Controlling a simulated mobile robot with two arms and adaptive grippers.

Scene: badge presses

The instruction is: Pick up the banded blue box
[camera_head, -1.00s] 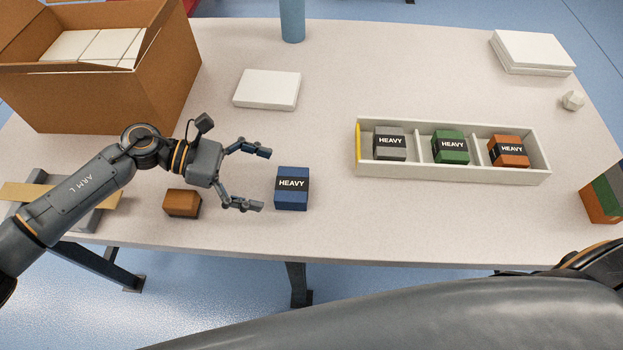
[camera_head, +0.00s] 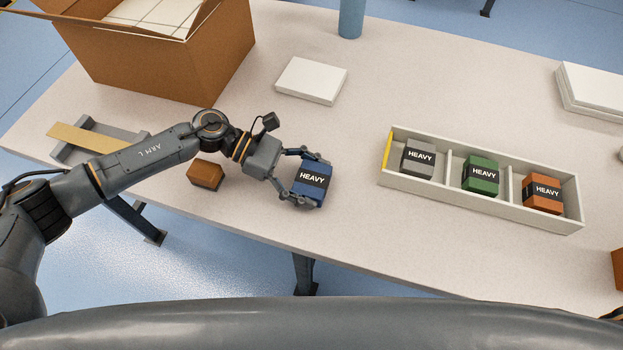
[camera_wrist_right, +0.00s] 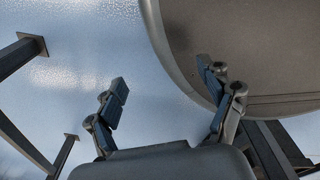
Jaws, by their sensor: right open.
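The banded blue box (camera_head: 311,183), with a black HEAVY band, sits near the table's front edge in the head view. My left gripper (camera_head: 320,182) reaches around it from the left, one finger along its far side and one along its near side. The fingers lie close against the box; I cannot tell whether they press on it. No lift off the table is visible. My right gripper (camera_wrist_right: 168,108) shows in the right wrist view, open and empty, over the floor beside a grey rounded surface.
A brown box (camera_head: 205,174) lies close beside my left wrist. A divided tray (camera_head: 480,205) holds grey (camera_head: 418,158), green (camera_head: 481,176) and orange (camera_head: 542,193) HEAVY boxes. A large carton (camera_head: 170,75) stands behind my left arm. Table between blue box and tray is clear.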

